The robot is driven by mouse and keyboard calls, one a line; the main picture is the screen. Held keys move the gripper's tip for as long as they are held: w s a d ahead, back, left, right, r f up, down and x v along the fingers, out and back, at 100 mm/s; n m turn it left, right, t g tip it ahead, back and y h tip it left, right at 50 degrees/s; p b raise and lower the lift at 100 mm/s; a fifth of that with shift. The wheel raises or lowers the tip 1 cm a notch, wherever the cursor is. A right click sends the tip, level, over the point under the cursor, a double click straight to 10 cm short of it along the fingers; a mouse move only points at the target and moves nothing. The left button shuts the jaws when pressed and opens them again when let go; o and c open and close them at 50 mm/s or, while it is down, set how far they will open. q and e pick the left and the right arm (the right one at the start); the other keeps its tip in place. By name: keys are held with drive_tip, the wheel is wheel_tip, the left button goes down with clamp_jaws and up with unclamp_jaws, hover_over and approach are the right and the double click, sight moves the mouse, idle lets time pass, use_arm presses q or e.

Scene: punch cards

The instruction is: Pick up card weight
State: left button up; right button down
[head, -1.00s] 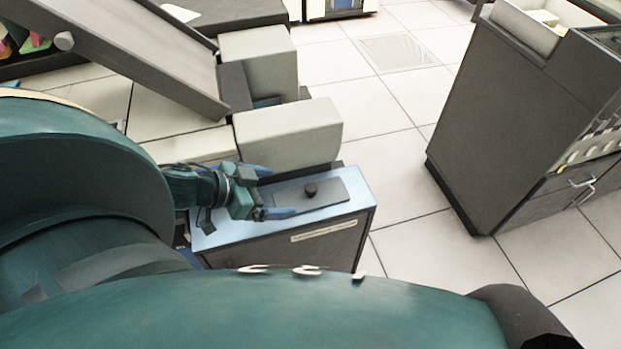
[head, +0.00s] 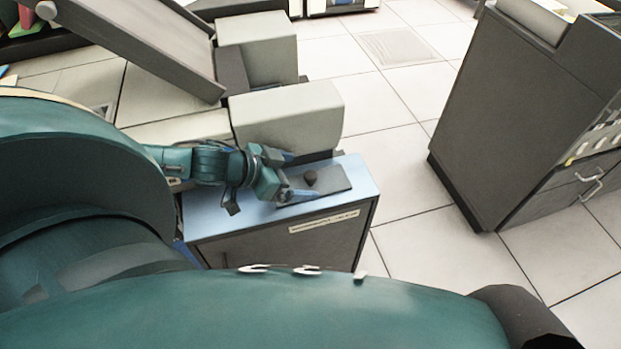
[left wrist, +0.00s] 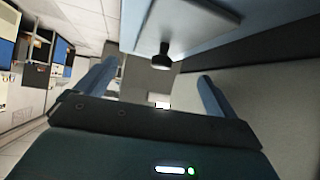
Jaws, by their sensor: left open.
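The card weight is a dark flat plate (head: 335,181) with a black round knob (head: 310,177), lying on the light blue top of a grey cabinet (head: 205,213). In the left wrist view the knob (left wrist: 162,60) stands out from the grey plate (left wrist: 190,22), ahead of the fingers and between their lines. My left gripper (head: 290,175) is open and empty, just left of the knob. Its fingers (left wrist: 155,88) are spread in the wrist view and do not touch the knob. Part of the plate is hidden behind the gripper. My right gripper is not in view.
A pale beige machine block (head: 288,118) stands right behind the blue top, close to the gripper. A sloped grey chute (head: 140,40) lies at the upper left. A tall dark cabinet (head: 520,110) stands at the right, with clear tiled floor (head: 400,190) between.

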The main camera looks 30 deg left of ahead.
use_arm(q)
drive_tip(key=shift+d+x, duration=0.2)
drive_tip(key=shift+x, duration=3.1)
drive_tip(key=shift+r, duration=0.15)
drive_tip(key=shift+c, duration=0.5)
drive_tip(key=c, duration=1.2)
